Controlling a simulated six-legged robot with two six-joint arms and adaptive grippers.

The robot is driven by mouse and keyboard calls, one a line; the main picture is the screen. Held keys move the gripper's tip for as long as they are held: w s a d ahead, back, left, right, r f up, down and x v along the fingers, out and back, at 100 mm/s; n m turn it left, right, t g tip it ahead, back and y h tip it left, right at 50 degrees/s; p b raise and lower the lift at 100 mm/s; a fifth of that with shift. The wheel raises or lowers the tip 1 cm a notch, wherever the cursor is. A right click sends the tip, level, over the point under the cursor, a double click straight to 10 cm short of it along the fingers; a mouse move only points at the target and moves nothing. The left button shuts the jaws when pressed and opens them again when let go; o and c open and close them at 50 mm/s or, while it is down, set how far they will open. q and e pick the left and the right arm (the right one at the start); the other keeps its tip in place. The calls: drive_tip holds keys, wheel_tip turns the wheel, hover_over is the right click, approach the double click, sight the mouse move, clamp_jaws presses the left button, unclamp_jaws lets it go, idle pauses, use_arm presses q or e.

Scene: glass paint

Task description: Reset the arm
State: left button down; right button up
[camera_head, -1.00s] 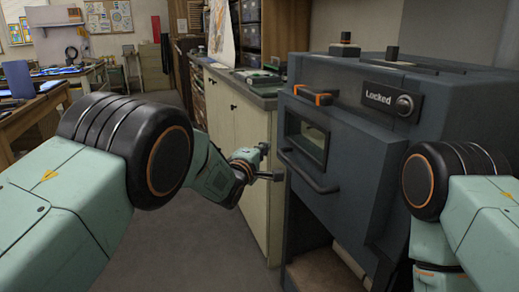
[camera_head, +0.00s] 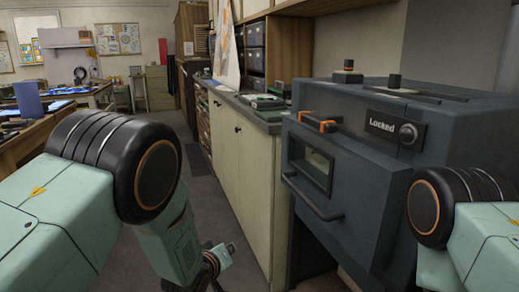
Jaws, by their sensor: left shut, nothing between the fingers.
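My left arm comes in from the left and bends down at its black joint. My left gripper (camera_head: 222,260) is low in the picture, beside the front of the cream cabinet. It is shut and empty, and it touches nothing that I can see. Part of it is hidden by my own forearm. My right arm shows at the right edge, but its gripper is out of view.
A dark grey kiln (camera_head: 348,202) marked "Locked" stands at the right, its windowed door shut, with a bar handle (camera_head: 312,202) and an orange latch (camera_head: 318,122). A cream cabinet (camera_head: 245,180) stands to its left. Open floor (camera_head: 120,262) lies left of the cabinet.

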use_arm(q)
drive_tip(key=s+a+f+m+g+y, duration=0.1)
drive_tip(key=s+a+f+g, duration=0.1)
drive_tip(key=s+a+f, duration=0.4)
drive_tip(key=s+a+f+m+g+y, duration=0.1)
drive_tip(key=s+f+m+g, duration=0.15)
drive_tip(key=s, duration=0.65)
drive_tip(key=s+a+f+g+y, duration=0.1)
drive_tip(key=s+a+f+g, duration=0.1)
drive_tip(key=s+a+f, duration=0.4)
drive_tip(key=s+a+f+g, duration=0.1)
drive_tip(key=s+g, duration=0.4)
drive_tip(key=s, duration=2)
drive_tip(key=shift+s+a+f+g, duration=0.15)
drive_tip(key=shift+a+f+g, duration=0.1)
drive_tip(key=shift+a+g, duration=0.1)
